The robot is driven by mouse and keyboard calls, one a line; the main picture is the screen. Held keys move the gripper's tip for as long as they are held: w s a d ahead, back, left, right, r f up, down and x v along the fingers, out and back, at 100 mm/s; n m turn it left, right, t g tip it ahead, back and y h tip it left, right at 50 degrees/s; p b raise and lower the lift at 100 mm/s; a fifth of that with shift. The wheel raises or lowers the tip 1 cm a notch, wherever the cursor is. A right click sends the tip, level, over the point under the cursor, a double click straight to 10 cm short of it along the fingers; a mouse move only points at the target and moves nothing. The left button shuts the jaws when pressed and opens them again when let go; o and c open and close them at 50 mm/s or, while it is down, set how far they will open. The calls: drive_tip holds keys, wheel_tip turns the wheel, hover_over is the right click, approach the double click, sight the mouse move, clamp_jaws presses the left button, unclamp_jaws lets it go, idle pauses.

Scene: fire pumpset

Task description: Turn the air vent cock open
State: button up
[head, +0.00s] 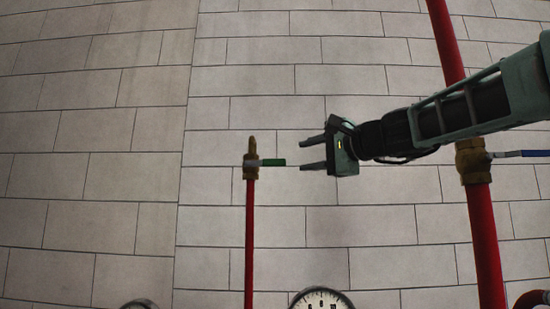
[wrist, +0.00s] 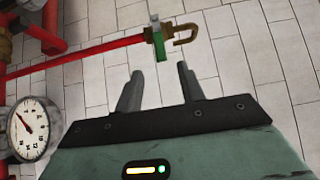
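The air vent cock (head: 251,162) is a brass fitting on top of a thin upright red pipe (head: 249,240). Its green lever (head: 272,162) sticks out sideways to the right in the head view, across the pipe. In the wrist view the brass cock (wrist: 157,34) with its hooked spout shows at the top, and its green lever (wrist: 161,48) points down toward my gripper. My gripper (head: 308,154) is open and empty, just right of the lever tip in the head view. In the wrist view its two fingers (wrist: 160,82) stand apart, short of the lever, with no contact seen.
A thick red pipe (head: 483,230) with a brass valve (head: 473,160) and blue lever (head: 535,153) stands on the right, partly behind my arm. A pressure gauge (head: 321,300) sits at the bottom. The tiled surface around the cock is clear.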

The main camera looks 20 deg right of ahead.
sight(277, 162)
drive_tip(key=p+x, duration=0.4)
drive_tip(key=x, duration=0.7)
drive_tip(key=shift+w+a, duration=0.1)
drive_tip(key=shift+w, duration=0.05)
drive_tip(key=shift+c, duration=0.3)
clamp_jaws()
